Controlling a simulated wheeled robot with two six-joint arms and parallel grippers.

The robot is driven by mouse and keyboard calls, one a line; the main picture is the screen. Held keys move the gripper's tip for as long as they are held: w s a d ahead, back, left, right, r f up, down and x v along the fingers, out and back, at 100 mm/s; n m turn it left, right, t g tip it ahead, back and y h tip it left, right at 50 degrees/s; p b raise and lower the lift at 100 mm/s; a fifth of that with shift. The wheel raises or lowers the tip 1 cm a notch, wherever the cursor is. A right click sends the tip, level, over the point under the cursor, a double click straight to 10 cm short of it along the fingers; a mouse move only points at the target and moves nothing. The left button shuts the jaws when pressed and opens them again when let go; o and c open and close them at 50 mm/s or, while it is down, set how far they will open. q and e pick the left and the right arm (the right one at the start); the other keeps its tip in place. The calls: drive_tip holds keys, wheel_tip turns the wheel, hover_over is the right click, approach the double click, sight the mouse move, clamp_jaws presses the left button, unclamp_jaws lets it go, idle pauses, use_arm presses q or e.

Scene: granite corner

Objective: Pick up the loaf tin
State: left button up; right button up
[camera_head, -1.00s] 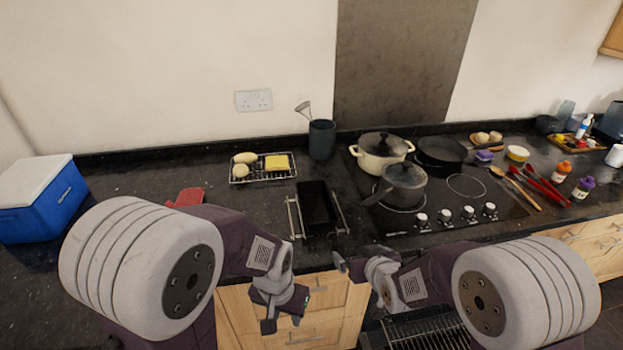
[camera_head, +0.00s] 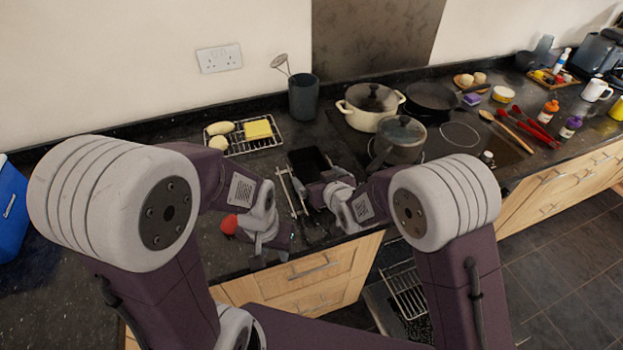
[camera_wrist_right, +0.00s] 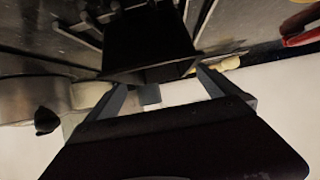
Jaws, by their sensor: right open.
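The loaf tin (camera_head: 307,159) is a dark rectangular tin on the counter, left of the hob. My right gripper (camera_head: 309,190) is at its near end and hides part of it in the head view. In the right wrist view the dark tin (camera_wrist_right: 150,42) lies just beyond and between the fingertips of my open right gripper (camera_wrist_right: 162,84); I cannot tell whether they touch it. My left gripper (camera_head: 272,242) is low at the counter's front edge, left of the tin, its jaws unclear.
Metal rails (camera_head: 290,190) flank the tin. A wire rack (camera_head: 262,142) with yellow food stands behind left, a dark utensil pot (camera_head: 303,97) behind. A grey saucepan (camera_head: 400,140) and cream pot (camera_head: 371,107) are close on the right. A red item (camera_head: 228,225) lies beside my left gripper.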

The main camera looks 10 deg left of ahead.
sight(313, 171)
drive_tip(key=shift+w+a+f, duration=0.1)
drive_tip(key=shift+w+f, duration=0.15)
drive_tip(key=shift+w, duration=0.2)
drive_tip(key=x, duration=0.4)
drive_tip(key=shift+w+a+f+b, duration=0.1)
drive_tip(key=shift+w+a+b, duration=0.15)
drive_tip(key=shift+w+b, duration=0.1)
drive_tip(key=shift+s+d, duration=0.1)
drive_tip(key=shift+d, duration=0.05)
drive_tip(key=c, duration=1.4)
